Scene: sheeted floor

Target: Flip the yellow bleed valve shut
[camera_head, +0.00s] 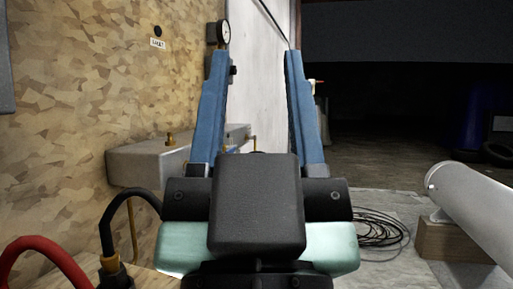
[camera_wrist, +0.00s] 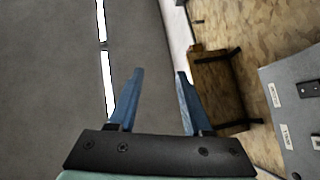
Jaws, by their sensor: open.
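My gripper (camera_head: 256,55) points away from the head camera, its two blue fingers wide apart with nothing between them. It also shows open and empty in the wrist view (camera_wrist: 160,72). No yellow bleed valve can be made out for certain. A small brass-coloured fitting (camera_head: 170,140) stands on a grey box (camera_head: 150,163) at the wall, left of my gripper. A small orange-and-pale piece (camera_head: 316,81) shows just right of my right finger, too small to identify. A round gauge (camera_head: 223,32) shows beside the left fingertip.
A patterned board wall (camera_head: 90,90) runs along the left. A black hose (camera_head: 128,200) and a red hose (camera_head: 45,250) are near at lower left. A white cylinder (camera_head: 475,205) rests on a wooden block (camera_head: 450,241) at right. Coiled black cable (camera_head: 380,230) lies on the floor.

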